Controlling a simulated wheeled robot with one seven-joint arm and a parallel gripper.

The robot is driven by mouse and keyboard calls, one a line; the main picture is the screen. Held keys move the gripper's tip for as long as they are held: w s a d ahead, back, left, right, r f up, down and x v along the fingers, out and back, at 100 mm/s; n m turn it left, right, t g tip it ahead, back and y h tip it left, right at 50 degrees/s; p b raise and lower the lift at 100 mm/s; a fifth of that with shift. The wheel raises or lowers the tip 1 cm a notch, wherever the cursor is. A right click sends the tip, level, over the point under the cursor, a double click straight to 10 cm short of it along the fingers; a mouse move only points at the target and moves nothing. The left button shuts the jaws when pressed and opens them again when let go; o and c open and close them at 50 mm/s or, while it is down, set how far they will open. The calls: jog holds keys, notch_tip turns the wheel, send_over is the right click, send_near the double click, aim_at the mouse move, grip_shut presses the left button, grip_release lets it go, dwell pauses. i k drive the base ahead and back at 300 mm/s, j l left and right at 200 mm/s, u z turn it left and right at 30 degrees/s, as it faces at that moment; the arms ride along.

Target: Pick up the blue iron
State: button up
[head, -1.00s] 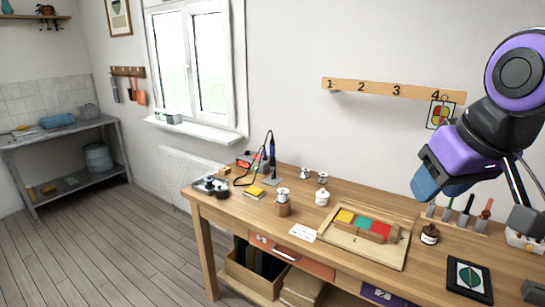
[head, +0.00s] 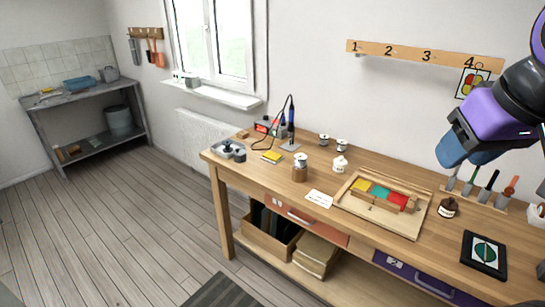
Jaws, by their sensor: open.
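The blue iron (head: 291,118) appears to be the slim, dark, blue-tinted tool standing upright on a small grey base at the back left of the workbench (head: 240,163). A black cable loops from its top. It is small in the head view, and its exact colour is hard to tell. My arm, purple with a blue section, hangs over the right side of the bench, far from the iron. I cannot make out my gripper's fingers in the head view.
A red-display station (head: 262,126) stands left of the iron. A yellow pad (head: 271,157), a white jar (head: 340,164) and a wooden tray (head: 372,217) with coloured blocks are on the bench. A numbered rail (head: 425,56) is above. The floor at left is clear.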

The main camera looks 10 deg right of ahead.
aim_at(291, 111)
jog(key=i+j+z, duration=0.15)
jog(key=z, duration=0.25)
jog(key=i+j+z, duration=0.1)
jog(key=z, duration=0.35)
jog(key=i+j+z, duration=0.15)
jog(key=j, duration=0.35)
jog(key=i+j+z, duration=0.15)
jog(key=j, duration=0.4)
jog(key=i+j+z, duration=0.15)
jog(key=j, duration=0.35)
jog(key=j+z, duration=0.15)
jog(key=j, duration=0.4)
jog(key=i+j, duration=0.1)
jog(key=j, duration=0.4)
jog(key=i+j, duration=0.1)
jog(key=j, duration=0.85)
jog(key=i+j, duration=0.15)
jog(key=j, duration=0.35)
jog(key=l+z, duration=0.05)
